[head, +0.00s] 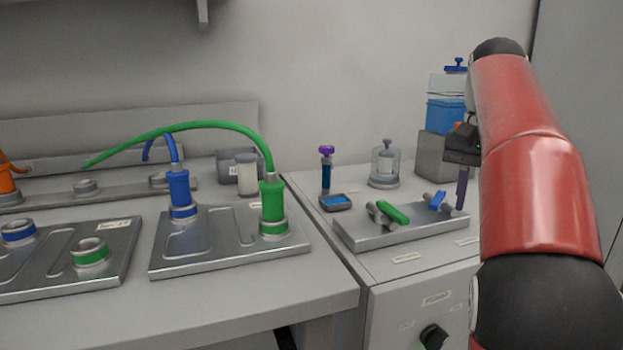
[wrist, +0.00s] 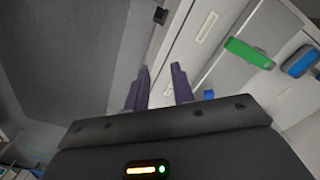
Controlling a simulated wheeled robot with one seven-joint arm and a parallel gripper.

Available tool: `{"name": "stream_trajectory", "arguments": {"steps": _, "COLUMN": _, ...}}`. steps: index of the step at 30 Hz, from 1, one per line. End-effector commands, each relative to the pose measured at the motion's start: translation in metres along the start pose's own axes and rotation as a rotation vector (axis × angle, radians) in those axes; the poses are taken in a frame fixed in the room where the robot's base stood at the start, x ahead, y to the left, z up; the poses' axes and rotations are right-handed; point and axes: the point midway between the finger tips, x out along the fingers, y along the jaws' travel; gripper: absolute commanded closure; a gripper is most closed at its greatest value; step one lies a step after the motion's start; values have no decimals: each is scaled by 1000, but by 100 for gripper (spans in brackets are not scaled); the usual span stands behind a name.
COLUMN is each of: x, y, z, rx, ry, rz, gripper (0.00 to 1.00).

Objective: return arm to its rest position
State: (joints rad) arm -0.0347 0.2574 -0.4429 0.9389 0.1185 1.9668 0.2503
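My red arm (head: 525,150) stands raised at the right of the head view. My gripper (head: 461,190) points down beside the right end of the valve plate (head: 405,234), partly hidden by the arm. In the wrist view my gripper (wrist: 160,84) has two dark fingers with a clear gap between them. Nothing is held there. The green valve handle (wrist: 249,53) and the blue valve handle (wrist: 300,61) lie to the right of the fingers, apart from them.
A cabinet (head: 416,290) with a black knob (head: 433,337) carries the valve plate, a glass jar (head: 385,167) and a blue container (head: 446,116). On the left bench (head: 250,302), a green plug (head: 272,200) and a blue plug (head: 179,190) stand upright on a metal plate.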

Motion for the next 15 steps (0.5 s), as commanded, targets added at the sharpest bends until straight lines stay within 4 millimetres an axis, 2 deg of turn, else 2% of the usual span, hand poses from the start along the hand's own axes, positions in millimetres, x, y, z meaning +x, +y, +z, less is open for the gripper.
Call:
{"name": "stream_trajectory", "arguments": {"steps": 11, "x": 8, "y": 8, "z": 14, "rx": -43, "ry": 29, "rz": -50, "gripper": 75}}
{"name": "stream_trajectory", "arguments": {"steps": 15, "x": 15, "y": 11, "z": 25, "rx": -75, "ry": 50, "rz": -77, "gripper": 75}}
